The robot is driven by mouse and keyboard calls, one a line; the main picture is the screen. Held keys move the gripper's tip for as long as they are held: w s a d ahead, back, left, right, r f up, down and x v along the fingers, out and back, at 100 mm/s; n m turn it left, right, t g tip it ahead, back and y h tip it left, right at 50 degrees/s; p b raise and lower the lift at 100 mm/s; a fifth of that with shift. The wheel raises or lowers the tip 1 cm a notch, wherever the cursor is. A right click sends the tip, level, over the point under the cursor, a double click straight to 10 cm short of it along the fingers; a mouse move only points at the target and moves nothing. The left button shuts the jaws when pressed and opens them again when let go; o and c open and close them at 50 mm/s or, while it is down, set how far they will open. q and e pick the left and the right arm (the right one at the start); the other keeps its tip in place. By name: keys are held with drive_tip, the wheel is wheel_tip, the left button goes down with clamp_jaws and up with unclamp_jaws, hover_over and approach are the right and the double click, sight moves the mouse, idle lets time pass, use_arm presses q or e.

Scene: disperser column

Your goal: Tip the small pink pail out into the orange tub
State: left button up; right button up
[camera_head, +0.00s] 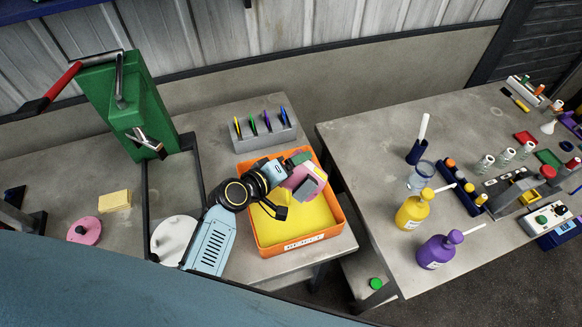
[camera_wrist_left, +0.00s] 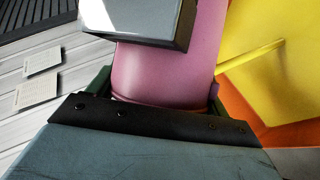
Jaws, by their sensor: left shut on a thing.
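The orange tub (camera_head: 263,247) stands on the bench in the head view, with a flat yellow surface inside it. The small pink pail (camera_head: 297,177) is over the tub's back right part. My left gripper (camera_head: 305,174) is shut on the pail, and its grey finger covers part of it. In the left wrist view the pail (camera_wrist_left: 165,75) fills the middle, partly behind the grey finger. The tub's orange wall (camera_wrist_left: 243,115) and yellow inside show at right. The pail's mouth is hidden, so I cannot tell how far it is tilted. My right gripper is not in view.
A grey rack (camera_head: 265,135) with coloured pieces stands behind the tub. A green press (camera_head: 125,105), pink lid (camera_head: 84,231) and yellow block (camera_head: 115,201) are to the left. Across a gap, the right table holds yellow (camera_head: 413,210) and purple (camera_head: 437,252) bottles.

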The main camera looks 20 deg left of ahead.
use_arm(q)
drive_tip(key=shift+d+f+n+h+b, duration=0.1)
drive_tip(key=shift+f+n+h+b, duration=1.1)
drive_tip(key=shift+b, duration=1.5)
drive_tip(key=shift+f+n+t+h+b, duration=0.5)
drive_tip(key=shift+f+n+b, duration=0.55)
drive_tip(key=shift+b, duration=0.8)
drive_tip(key=shift+r+n+t+h+b, duration=0.2)
drive_tip(key=shift+n+b, duration=0.15)
drive_tip(key=shift+n, duration=0.15)
drive_tip(key=shift+r+n+t+h+b, duration=0.1)
drive_tip(key=shift+n+h+b, duration=0.1)
drive_tip(key=shift+n+b, duration=0.2)
